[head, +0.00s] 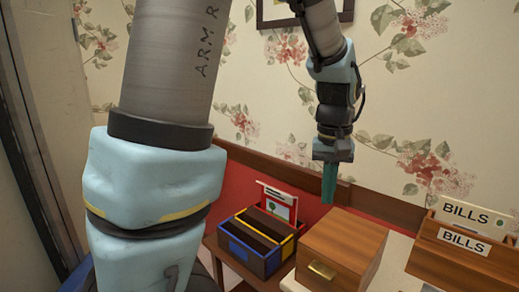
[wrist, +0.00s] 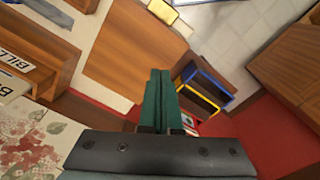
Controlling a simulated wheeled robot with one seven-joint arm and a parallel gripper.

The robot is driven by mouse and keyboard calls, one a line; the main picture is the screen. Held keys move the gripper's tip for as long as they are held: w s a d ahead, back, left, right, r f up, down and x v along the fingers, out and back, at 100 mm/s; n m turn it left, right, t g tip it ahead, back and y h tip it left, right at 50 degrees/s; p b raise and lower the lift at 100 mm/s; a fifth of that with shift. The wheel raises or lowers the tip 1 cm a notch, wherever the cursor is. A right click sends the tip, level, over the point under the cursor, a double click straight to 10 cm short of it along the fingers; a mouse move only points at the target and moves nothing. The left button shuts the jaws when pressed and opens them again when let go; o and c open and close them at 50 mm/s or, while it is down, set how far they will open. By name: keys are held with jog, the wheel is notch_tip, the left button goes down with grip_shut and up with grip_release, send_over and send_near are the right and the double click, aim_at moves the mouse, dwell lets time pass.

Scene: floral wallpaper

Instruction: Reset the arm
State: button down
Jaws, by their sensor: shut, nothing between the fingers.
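My arm rises large across the left of the head view and comes down again at the upper right. My gripper (head: 329,184) hangs with its green fingers pointing down, above and behind the gap between a wooden box and a dark box. In the wrist view my gripper (wrist: 158,78) shows its two green fingers pressed together. The gripper is shut and nothing is between the fingers. The fingertips appear clear of the things below them.
The wooden box (head: 345,241) with a brass handle stands right of the dark blue-and-yellow-edged box (head: 262,238), which has a card (head: 279,203) at its back. A wooden BILLS holder (head: 462,252) stands at the right. Floral wallpaper (head: 400,100) is close behind.

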jog(key=a+f, duration=0.2)
jog(key=a, duration=0.8)
jog(key=a+f+n+t, duration=0.1)
jog(key=a+f, duration=0.2)
jog(key=a, duration=0.8)
jog(key=shift+s+a+f, duration=0.15)
jog(key=shift+a+f, duration=0.1)
jog(key=shift+a, duration=0.05)
